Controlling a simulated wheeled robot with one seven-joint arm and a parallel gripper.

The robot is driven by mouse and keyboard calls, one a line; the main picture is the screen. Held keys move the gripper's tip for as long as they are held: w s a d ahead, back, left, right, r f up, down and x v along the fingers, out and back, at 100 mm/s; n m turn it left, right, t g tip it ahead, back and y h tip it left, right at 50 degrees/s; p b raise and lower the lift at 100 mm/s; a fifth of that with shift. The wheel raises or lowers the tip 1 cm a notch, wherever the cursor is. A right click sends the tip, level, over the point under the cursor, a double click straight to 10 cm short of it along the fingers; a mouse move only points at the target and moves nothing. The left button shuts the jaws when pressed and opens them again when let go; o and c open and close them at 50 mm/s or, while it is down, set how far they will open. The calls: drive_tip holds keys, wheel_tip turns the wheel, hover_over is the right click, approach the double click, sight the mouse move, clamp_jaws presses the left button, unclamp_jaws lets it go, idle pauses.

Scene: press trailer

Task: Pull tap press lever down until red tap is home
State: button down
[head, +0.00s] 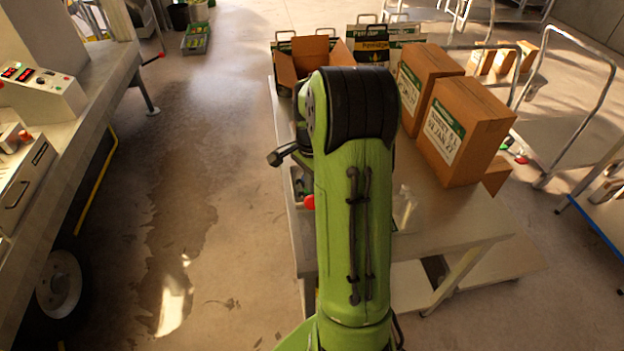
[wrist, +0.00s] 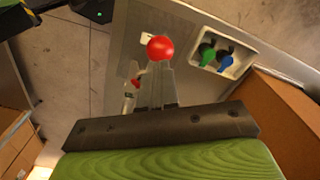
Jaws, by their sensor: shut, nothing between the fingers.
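A bright red ball (wrist: 160,48), which looks like the knob of the press lever, is in the upper middle of the wrist view. In the head view a bit of red (head: 309,202) shows at the left edge of my green arm. My gripper (wrist: 160,82) shows as narrow grey shapes below the ball; it is shut and empty. Whether it touches the ball I cannot tell. A small red piece (wrist: 135,83), perhaps the red tap, is left of the fingers, partly hidden. The rest of the press is hidden, and the arm hides the gripper in the head view.
A tray (wrist: 249,62) with green and blue pieces lies right of the ball. Cardboard boxes (head: 467,125) stand at the table's right, an open box (head: 287,70) at its back. A counter with a control box (head: 40,92) is at far left. Floor between is free.

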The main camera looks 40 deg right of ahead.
sight(311, 198)
drive_tip(key=shift+a+f+b, duration=0.15)
drive_tip(key=shift+f+b, duration=2.65)
drive_tip(key=shift+f, duration=0.95)
drive_tip(key=shift+r, duration=0.1)
wheel_tip(311, 198, up, 10)
drive_tip(key=p, duration=0.8)
drive_tip(key=shift+r, duration=0.2)
drive_tip(key=shift+f, duration=0.2)
